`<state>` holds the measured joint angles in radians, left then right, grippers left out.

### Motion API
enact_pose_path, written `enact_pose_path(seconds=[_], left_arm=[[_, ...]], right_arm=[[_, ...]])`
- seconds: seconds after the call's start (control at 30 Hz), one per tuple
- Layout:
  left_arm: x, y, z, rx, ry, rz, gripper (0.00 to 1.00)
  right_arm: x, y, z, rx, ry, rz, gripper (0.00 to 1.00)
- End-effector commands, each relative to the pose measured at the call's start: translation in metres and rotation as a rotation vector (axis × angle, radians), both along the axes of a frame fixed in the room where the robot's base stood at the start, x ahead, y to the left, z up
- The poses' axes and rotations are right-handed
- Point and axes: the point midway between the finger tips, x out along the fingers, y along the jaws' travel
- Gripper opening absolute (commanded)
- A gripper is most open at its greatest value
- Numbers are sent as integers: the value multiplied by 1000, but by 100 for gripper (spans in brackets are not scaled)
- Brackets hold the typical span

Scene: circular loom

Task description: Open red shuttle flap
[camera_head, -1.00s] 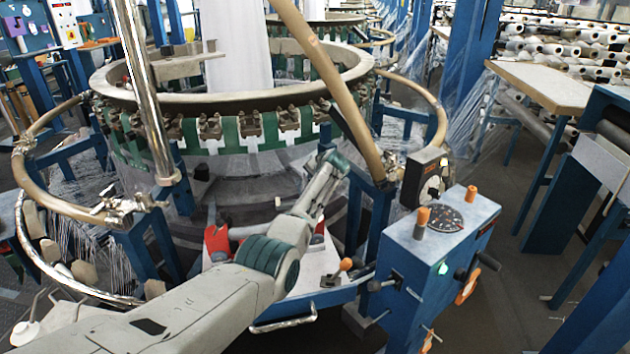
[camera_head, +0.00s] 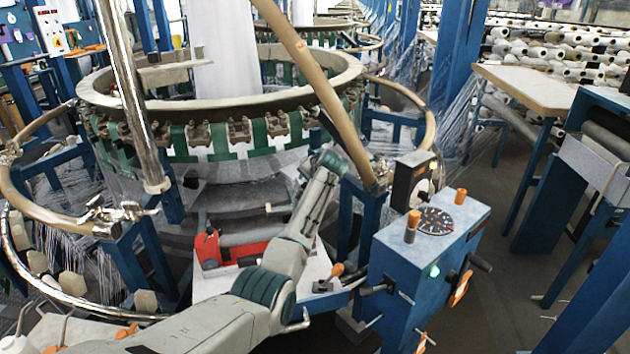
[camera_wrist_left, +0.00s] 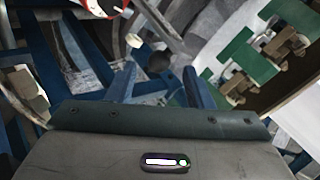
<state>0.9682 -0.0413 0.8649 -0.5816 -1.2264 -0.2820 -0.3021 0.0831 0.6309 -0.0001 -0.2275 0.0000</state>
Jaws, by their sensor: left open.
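The red shuttle (camera_head: 240,250) lies low inside the loom, below the ring. My left forearm and wrist cover its right part in the head view, and I cannot make out whether its flap is open. My left wrist is above and to the right of the shuttle, raised toward the loom ring. In the left wrist view, the two dark blue fingers of my left gripper (camera_wrist_left: 157,85) stand apart with nothing between them. The shuttle cannot be identified there. My right gripper is not in view.
The loom ring (camera_head: 215,103) with green-and-white segments stands behind my wrist. A slanted tan pole (camera_head: 318,90) passes close to it. A blue control box (camera_head: 425,262) with orange knobs stands to the right. A chrome post (camera_head: 127,95) rises on the left.

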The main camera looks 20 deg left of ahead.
Motion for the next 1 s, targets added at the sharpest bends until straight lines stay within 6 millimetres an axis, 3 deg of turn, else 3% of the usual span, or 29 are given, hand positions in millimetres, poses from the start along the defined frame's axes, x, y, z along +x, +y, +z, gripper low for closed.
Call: enact_pose_path(seconds=[0.4, 1.0], left_arm=[[-29, -27, 34, -1, 2, -1, 47], [-31, -28, 37, 0, 3, -1, 47]], right_arm=[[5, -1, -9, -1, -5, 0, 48], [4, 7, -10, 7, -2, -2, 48]])
